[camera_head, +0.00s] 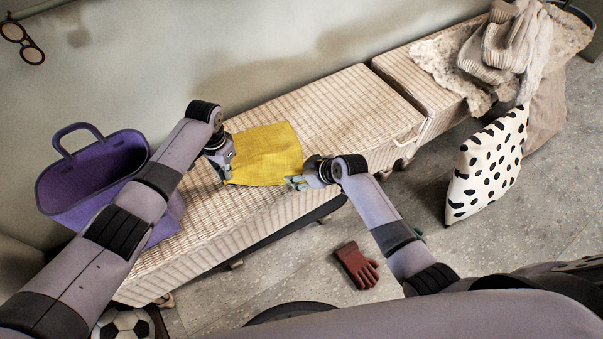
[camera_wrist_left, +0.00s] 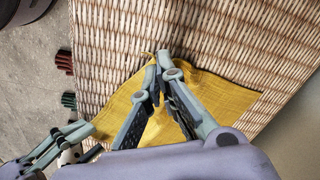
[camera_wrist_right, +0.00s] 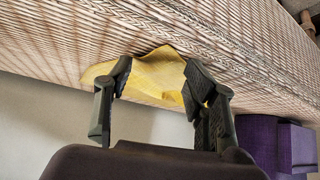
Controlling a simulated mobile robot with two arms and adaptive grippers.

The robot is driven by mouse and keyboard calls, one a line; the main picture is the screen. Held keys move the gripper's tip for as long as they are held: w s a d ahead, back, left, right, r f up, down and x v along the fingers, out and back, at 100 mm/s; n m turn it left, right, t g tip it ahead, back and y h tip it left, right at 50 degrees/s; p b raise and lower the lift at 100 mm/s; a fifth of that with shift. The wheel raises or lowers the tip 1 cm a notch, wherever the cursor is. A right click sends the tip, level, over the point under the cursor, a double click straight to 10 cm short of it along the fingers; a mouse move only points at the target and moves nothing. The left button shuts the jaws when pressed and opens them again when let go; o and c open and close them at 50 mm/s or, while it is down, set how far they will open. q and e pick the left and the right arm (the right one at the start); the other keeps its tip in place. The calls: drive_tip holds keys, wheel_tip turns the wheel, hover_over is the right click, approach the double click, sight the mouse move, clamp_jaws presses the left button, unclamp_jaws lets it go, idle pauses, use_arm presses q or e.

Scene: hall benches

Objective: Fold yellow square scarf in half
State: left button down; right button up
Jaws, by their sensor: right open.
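The yellow scarf (camera_head: 266,152) lies on the woven bench, its near edge close to the bench's front edge. My left gripper (camera_head: 225,176) is at the scarf's near-left corner. In the left wrist view its fingertips (camera_wrist_left: 160,62) are together, with yellow cloth (camera_wrist_left: 215,97) drawn up to a point at them; the exact pinch is partly hidden. My right gripper (camera_head: 293,182) is at the near-right corner. In the right wrist view its fingers (camera_wrist_right: 158,78) are wide apart, with the scarf (camera_wrist_right: 158,72) showing between and beyond them.
The woven bench (camera_head: 340,110) is clear to the right of the scarf. A purple bag (camera_head: 95,170) stands at the left. A spotted cushion (camera_head: 487,170) and draped cloths (camera_head: 510,45) are at the right. A red glove (camera_head: 356,266) and a football (camera_head: 122,325) are on the floor.

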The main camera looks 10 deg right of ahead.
use_arm(q)
drive_tip(key=c, duration=1.8)
unclamp_jaws()
drive_tip(key=o, duration=0.6)
drive_tip(key=o, duration=0.7)
use_arm(e)
wheel_tip(320, 180, up, 6)
drive_tip(key=p, duration=0.6)
use_arm(q)
wheel_tip(320, 180, up, 6)
drive_tip(key=shift+f, duration=0.25)
